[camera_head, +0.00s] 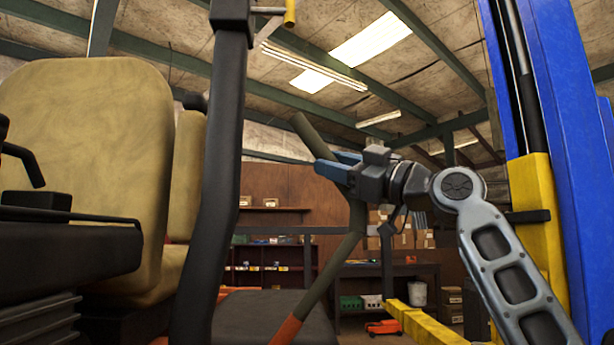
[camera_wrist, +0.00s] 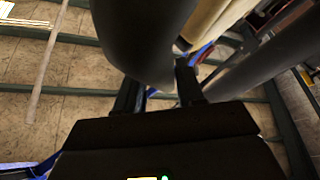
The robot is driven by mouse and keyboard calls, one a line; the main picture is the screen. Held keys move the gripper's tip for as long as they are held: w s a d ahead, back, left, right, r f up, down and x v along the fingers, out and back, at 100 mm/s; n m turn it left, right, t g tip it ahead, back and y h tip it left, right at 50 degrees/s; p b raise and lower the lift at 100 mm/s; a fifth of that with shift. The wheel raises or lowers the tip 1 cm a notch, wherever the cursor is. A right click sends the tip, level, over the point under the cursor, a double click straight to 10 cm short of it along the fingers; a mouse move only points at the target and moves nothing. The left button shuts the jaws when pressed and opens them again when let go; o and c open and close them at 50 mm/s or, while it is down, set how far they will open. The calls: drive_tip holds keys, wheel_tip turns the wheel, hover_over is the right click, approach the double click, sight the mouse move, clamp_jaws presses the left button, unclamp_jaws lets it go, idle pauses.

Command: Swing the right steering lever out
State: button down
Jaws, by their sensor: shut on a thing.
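The steering lever (camera_head: 346,248) is a bent olive-green tube with an orange lower part, to the right of the seat in the head view. Its upper end leans up and to the left. My gripper (camera_head: 336,165) is shut on the upper part of this lever, with one blue finger on each side of the tube. In the wrist view, the thick dark lever (camera_wrist: 140,45) passes close in front of my gripper (camera_wrist: 157,92), between its dark fingers. The lever's foot is cut off by the bottom edge of the head view.
A black upright post (camera_head: 210,190) stands between the lever and the tan seat (camera_head: 85,150). A blue lift column (camera_head: 565,130) with a yellow part (camera_head: 535,220) stands at the right. A yellow lift arm (camera_head: 428,325) lies low. Shelves (camera_head: 270,262) and a workbench stand behind.

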drive_tip(key=shift+d+f, duration=0.3)
drive_tip(key=shift+d, duration=0.1)
drive_tip(key=c, duration=0.9)
unclamp_jaws()
drive_tip(key=shift+d, duration=0.15)
drive_tip(key=shift+o, duration=0.6)
drive_tip(key=shift+r, duration=0.1)
drive_tip(key=b+v, duration=0.1)
drive_tip(key=v, duration=0.6)
drive_tip(key=shift+s+f, duration=0.25)
drive_tip(key=shift+s, duration=0.05)
drive_tip(key=shift+d, duration=0.15)
